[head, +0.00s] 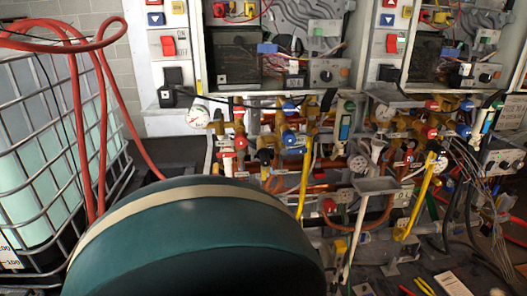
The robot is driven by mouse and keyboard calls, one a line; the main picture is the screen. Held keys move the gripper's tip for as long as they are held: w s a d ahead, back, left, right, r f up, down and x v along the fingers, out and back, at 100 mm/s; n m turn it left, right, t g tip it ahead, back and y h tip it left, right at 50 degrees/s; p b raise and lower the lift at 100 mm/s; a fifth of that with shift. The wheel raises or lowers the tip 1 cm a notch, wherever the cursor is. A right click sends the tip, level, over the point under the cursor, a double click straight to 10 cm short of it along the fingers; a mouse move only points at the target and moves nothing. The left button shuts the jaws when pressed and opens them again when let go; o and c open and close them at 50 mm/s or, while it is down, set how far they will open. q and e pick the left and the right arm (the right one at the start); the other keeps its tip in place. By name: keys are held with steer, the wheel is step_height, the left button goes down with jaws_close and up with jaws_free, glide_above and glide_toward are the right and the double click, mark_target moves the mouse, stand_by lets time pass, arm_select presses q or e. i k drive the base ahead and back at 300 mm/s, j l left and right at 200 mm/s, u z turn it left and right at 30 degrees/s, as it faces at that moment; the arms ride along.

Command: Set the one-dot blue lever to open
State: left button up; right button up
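Several small blue handles show on the pipework of the heaters. Two sit on the left unit, an upper blue handle (290,107) and a lower blue handle (290,138). On the right unit there is an upper blue handle (466,105) and a lower blue handle (464,131). I cannot make out any dot mark, so I cannot tell which is the one-dot lever or how it is set. Neither of my grippers is in view.
A large teal rounded form with a cream band fills the lower middle and hides what lies behind it. A caged tank (40,150) with red hoses (72,110) stands at left. Open heater cabinets (233,60) are above the crowded pipes. A gauge (197,116) sits at left.

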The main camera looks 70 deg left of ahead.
mark_target(298, 151)
steer(key=u, duration=2.05)
